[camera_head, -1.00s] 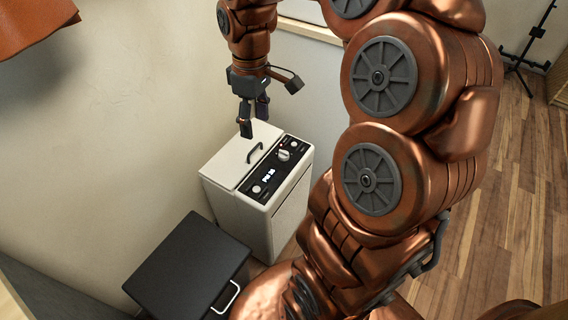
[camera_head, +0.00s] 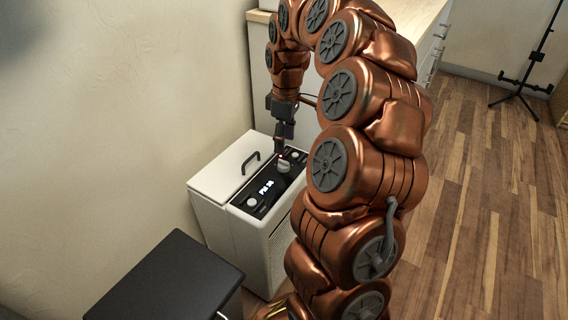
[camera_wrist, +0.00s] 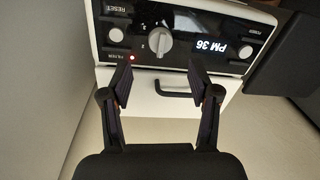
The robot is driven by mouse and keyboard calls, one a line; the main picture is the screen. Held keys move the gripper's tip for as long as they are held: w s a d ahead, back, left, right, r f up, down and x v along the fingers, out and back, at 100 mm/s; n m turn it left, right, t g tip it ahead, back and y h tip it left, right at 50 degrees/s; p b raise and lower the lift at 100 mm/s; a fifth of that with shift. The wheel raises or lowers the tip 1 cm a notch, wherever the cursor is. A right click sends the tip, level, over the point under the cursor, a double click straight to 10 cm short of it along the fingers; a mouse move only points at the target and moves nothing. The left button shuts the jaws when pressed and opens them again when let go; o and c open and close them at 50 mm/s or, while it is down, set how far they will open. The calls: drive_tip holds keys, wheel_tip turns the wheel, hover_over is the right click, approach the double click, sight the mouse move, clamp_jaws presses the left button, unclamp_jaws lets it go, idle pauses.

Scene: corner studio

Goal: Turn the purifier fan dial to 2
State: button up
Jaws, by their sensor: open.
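The purifier (camera_head: 218,183) is a white box with a black control panel on top, standing against the wall. Its fan dial (camera_wrist: 158,41) is a pale grey round knob with a raised grip, with small numbers around its left side; which number it points to is too small to tell. The dial also shows in the head view (camera_head: 284,167), just under my fingertips. My gripper (camera_wrist: 158,80) is open and empty, fingers apart on either side below the dial in the wrist view, not visibly touching it. The display (camera_wrist: 223,48) reads PM 36.
A reset button (camera_wrist: 115,35) and a power button (camera_wrist: 251,53) flank the dial and display. A red filter light (camera_wrist: 132,58) glows. A dark handle (camera_wrist: 178,90) stands on the lid. A black-topped box (camera_head: 168,280) is in front, and a counter (camera_head: 262,17) behind.

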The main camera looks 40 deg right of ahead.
sight(284, 161)
drive_tip(key=f+b, duration=0.1)
drive_tip(key=f, duration=0.3)
drive_tip(key=f+b, duration=0.1)
drive_tip(key=f, duration=0.2)
drive_tip(key=shift+s+a+b, duration=0.15)
drive_tip(key=shift+a+b, duration=0.1)
drive_tip(key=shift+b, duration=0.1)
drive_tip(key=c, duration=1.2)
drive_tip(key=shift+o, duration=0.2)
